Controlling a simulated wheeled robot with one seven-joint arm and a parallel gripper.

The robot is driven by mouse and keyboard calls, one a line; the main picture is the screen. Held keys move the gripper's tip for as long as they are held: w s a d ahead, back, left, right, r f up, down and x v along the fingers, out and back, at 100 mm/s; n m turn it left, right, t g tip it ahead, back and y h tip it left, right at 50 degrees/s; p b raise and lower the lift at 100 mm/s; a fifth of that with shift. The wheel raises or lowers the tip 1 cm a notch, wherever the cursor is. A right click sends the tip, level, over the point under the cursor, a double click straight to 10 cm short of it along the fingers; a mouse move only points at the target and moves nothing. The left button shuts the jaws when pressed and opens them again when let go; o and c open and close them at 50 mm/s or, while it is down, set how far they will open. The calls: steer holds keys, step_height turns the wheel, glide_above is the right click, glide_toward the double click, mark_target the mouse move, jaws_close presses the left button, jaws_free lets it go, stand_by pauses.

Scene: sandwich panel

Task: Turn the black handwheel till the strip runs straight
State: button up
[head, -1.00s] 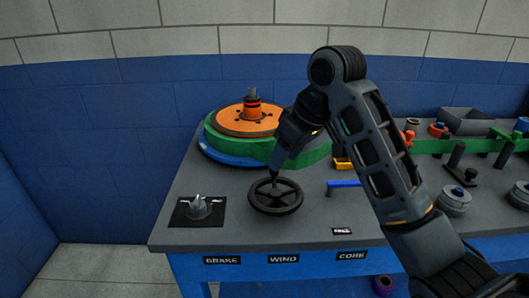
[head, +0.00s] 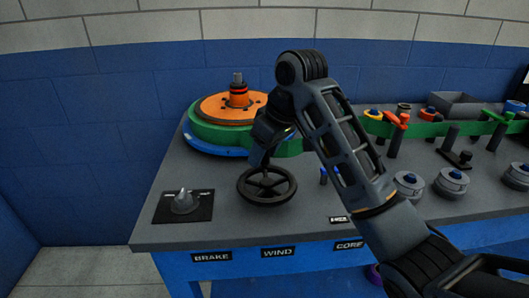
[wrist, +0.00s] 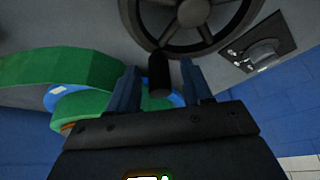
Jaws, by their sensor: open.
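The black handwheel (head: 267,200) lies flat on the grey bench top above the WIND label, and its rim and spokes fill the top of the wrist view (wrist: 205,47). My gripper (head: 258,165) is at the wheel's far rim. In the wrist view its two blue fingers (wrist: 160,68) are open, one on each side of the wheel's black upright knob (wrist: 160,76). I cannot tell whether either finger touches it. The green strip (head: 432,130) runs right from the green roll (head: 205,134); my arm hides part of its path.
A grey knob on a black plate (head: 184,203) stands left of the wheel above the BRAKE label. Grey discs (head: 408,185) and posts with green or red handles (head: 397,122) stand to the right. A grey bin (head: 462,103) is at the back.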

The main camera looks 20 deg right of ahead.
steer(key=shift+c, duration=0.3)
jaws_close()
steer(key=shift+s+r+p, duration=0.1)
steer(key=shift+p, duration=0.3)
steer(key=m+p, duration=0.1)
steer(key=p, duration=0.1)
steer(key=shift+s+d+r+m+h+p, duration=0.15)
steer(key=shift+d+m+h+p, duration=0.15)
steer(key=shift+d+m+p, duration=0.1)
steer(key=m+p, duration=0.1)
steer(key=p, duration=0.1)
steer(key=s+d+m+h+p, duration=0.1)
steer(key=m+p, duration=0.1)
steer(key=p, duration=0.1)
steer(key=shift+d, duration=0.15)
steer(key=m+p, duration=0.2)
steer(key=s+d+m+h+p, duration=0.1)
steer(key=p, duration=0.1)
steer(key=shift+s+m+h, duration=0.15)
steer(key=shift+m+h, duration=0.15)
steer(key=shift+m, duration=0.1)
steer(key=shift+s+d+f+m+h+p, duration=0.15)
steer(key=shift+s+m+h+p, duration=0.1)
steer(key=shift+m+p, duration=0.4)
steer(key=shift+s+d+f+m+h+p, duration=0.15)
steer(key=shift+s+m+p, duration=0.1)
steer(key=shift+m+p, duration=0.35)
